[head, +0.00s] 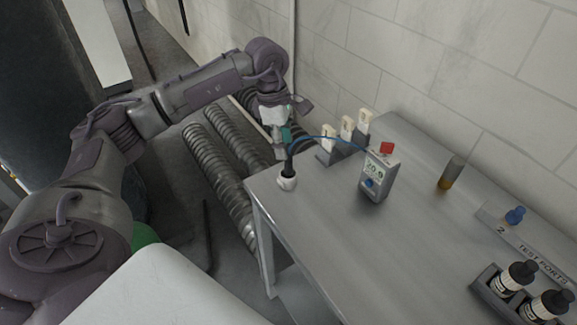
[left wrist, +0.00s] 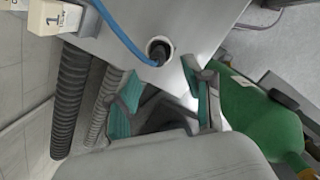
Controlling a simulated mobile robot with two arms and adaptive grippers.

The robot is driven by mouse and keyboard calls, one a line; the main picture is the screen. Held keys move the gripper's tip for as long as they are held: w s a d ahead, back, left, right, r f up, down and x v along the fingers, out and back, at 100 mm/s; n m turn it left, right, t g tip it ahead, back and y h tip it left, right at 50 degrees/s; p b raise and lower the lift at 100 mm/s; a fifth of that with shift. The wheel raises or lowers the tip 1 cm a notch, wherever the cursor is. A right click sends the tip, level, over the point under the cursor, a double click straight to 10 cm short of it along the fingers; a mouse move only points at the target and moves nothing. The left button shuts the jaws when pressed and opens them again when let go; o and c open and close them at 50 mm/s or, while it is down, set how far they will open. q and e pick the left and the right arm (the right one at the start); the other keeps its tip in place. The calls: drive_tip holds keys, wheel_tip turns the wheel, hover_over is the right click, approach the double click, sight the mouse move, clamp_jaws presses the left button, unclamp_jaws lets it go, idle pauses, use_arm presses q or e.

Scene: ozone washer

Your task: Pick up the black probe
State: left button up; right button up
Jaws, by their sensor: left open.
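The black probe (head: 290,163) stands upright in a white round holder (head: 287,183) at the table's near left corner, with a blue cable (head: 318,138) running from its top to a handheld meter (head: 376,178). In the left wrist view the probe (left wrist: 160,52) shows end-on inside the white holder ring, with the blue cable (left wrist: 118,30) beside it. My left gripper (head: 282,142) is just above and behind the probe. In the left wrist view its teal-padded fingers (left wrist: 162,88) are open and empty, with the probe beyond their tips. My right gripper is in neither view.
On the grey table (head: 330,225), white numbered blocks (head: 347,128) stand in a rack behind the probe. A small cylinder (head: 451,173), a test ports panel (head: 515,232) and black-capped bottles (head: 513,280) are to the right. A green tank (left wrist: 255,115) is beside the table.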

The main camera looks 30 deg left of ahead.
sight(288, 160)
use_arm(q)
drive_tip(key=shift+w+f, duration=0.1)
drive_tip(key=shift+f, duration=0.25)
drive_tip(key=shift+d+f+p, duration=0.2)
drive_tip(key=shift+f+p, duration=0.45)
drive_tip(key=f, duration=0.1)
drive_tip(key=f+p, duration=0.1)
drive_tip(key=f, duration=0.1)
drive_tip(key=shift+w+d+f, duration=0.15)
drive_tip(key=shift+d+f, duration=0.1)
drive_tip(key=shift+w+f, duration=0.1)
drive_tip(key=shift+f, duration=0.1)
clamp_jaws()
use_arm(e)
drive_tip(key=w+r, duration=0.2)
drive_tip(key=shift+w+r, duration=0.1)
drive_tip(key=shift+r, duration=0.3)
